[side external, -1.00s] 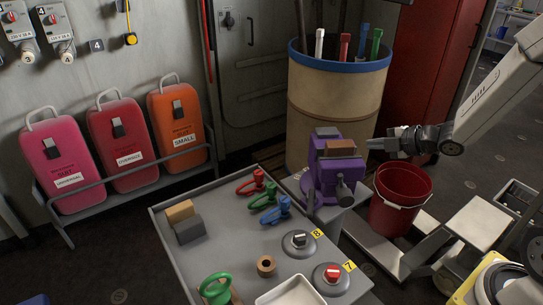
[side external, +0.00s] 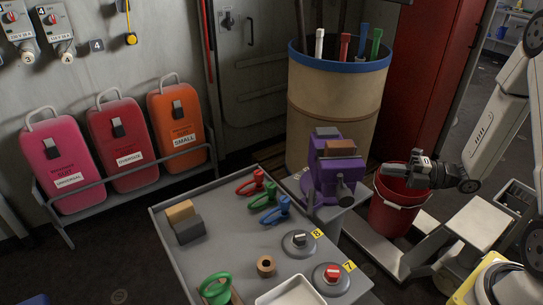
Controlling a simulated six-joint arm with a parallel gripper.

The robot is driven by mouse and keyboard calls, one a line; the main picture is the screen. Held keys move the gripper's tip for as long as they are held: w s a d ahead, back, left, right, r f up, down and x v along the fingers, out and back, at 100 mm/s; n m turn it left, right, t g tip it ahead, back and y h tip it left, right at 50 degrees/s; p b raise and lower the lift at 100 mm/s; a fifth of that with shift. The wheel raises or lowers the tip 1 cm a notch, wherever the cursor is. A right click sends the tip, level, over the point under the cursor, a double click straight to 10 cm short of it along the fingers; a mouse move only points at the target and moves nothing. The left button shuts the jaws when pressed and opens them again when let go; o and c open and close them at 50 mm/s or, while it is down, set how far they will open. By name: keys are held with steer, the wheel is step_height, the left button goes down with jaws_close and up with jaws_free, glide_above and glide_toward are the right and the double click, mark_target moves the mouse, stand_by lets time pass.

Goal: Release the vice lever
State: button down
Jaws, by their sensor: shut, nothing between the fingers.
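The purple vice (side external: 322,178) stands on a grey stand at the table's far right corner. A brown block (side external: 341,147) sits at the top of the vice on its right side, with a grey piece (side external: 326,132) behind it. A dark rod-like part (side external: 343,190) shows low on the vice's front; I cannot tell for sure whether it is the lever. My gripper (side external: 414,160) is shut and empty, to the right of the vice and apart from it. It appears in front of the red bucket's rim.
The red bucket (side external: 389,215) stands right of the vice. A tan barrel (side external: 330,105) with coloured tubes stands behind. The grey table (side external: 225,235) holds coloured clamps (side external: 270,200), knobs (side external: 299,243), blocks (side external: 187,222) and a white tray (side external: 290,294).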

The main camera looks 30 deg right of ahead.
mark_target(311, 205)
step_height(311, 205, down, 18)
stand_by(0.4)
steer(key=shift+w+a+r, duration=0.1)
steer(key=shift+x, duration=6.85)
steer(key=shift+w, duration=0.1)
steer(key=shift+x, duration=0.85)
steer(key=shift+a, duration=0.1)
